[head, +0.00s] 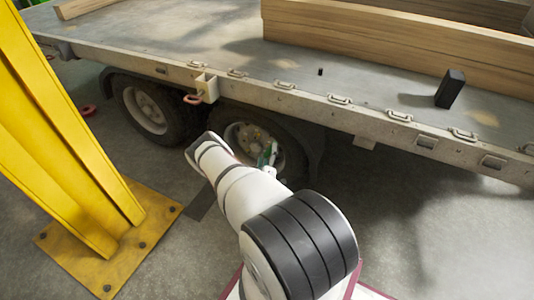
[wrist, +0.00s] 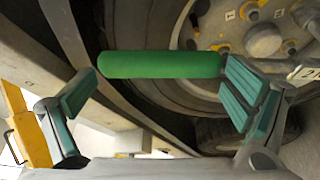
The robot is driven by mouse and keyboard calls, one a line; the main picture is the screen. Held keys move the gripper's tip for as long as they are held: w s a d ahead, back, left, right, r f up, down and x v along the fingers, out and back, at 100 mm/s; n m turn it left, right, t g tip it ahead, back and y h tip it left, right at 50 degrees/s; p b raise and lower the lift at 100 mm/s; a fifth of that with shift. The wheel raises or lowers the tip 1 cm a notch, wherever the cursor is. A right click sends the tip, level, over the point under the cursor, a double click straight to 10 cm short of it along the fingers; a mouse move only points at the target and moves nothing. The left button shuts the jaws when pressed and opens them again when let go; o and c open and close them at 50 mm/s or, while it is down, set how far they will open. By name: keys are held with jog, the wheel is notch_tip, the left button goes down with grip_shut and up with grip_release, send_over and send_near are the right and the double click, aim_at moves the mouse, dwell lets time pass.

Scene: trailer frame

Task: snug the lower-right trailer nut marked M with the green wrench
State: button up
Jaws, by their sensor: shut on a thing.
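The green wrench (wrist: 160,65) shows in the wrist view as a thick green handle lying level across the picture. My gripper (wrist: 160,73) has one finger at each end of the visible handle and is shut on it. In the head view a small green part of the wrench (head: 265,156) shows in front of the right trailer wheel (head: 240,135). The wheel hub (wrist: 262,40) is behind and to the upper right of the handle in the wrist view, with several orange-marked nuts (wrist: 290,47). I cannot read an M. The wrench's working end is not clear.
The trailer bed (head: 215,45) overhangs the wheels, with a bracket (head: 205,88) on its edge. A yellow post (head: 60,130) stands at left on a bolted plate (head: 150,220). Floor at right is clear.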

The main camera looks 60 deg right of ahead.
jog(key=shift+w+r, duration=0.1)
jog(key=w+a+f+n+g+y+b, duration=0.1)
jog(key=w+n, duration=0.4)
jog(key=w, duration=0.6)
jog(key=w+f+n+g+y+b, duration=0.1)
jog(key=w+n+y+b, duration=0.1)
jog(key=w+n+b, duration=0.4)
jog(key=w, duration=0.5)
jog(key=shift+w+a+f+g+y, duration=0.2)
jog(key=shift+w+a+g+y, duration=0.1)
jog(key=shift+a+y, duration=0.1)
dwell(0.9)
jog(key=shift+s+r+p, duration=0.25)
jog(key=shift+p, duration=0.05)
jog(key=shift+s+d+r+m+p, duration=0.1)
jog(key=shift+s+r+m+p, duration=0.25)
jog(key=shift+s+p, duration=0.45)
jog(key=shift+s+d+r+m+p, duration=0.1)
jog(key=shift+s+r+m+p, duration=0.25)
jog(key=shift+p, duration=0.75)
jog(key=shift+s+t+h, duration=0.2)
jog(key=shift+t+h, duration=0.1)
jog(key=shift+t, duration=0.1)
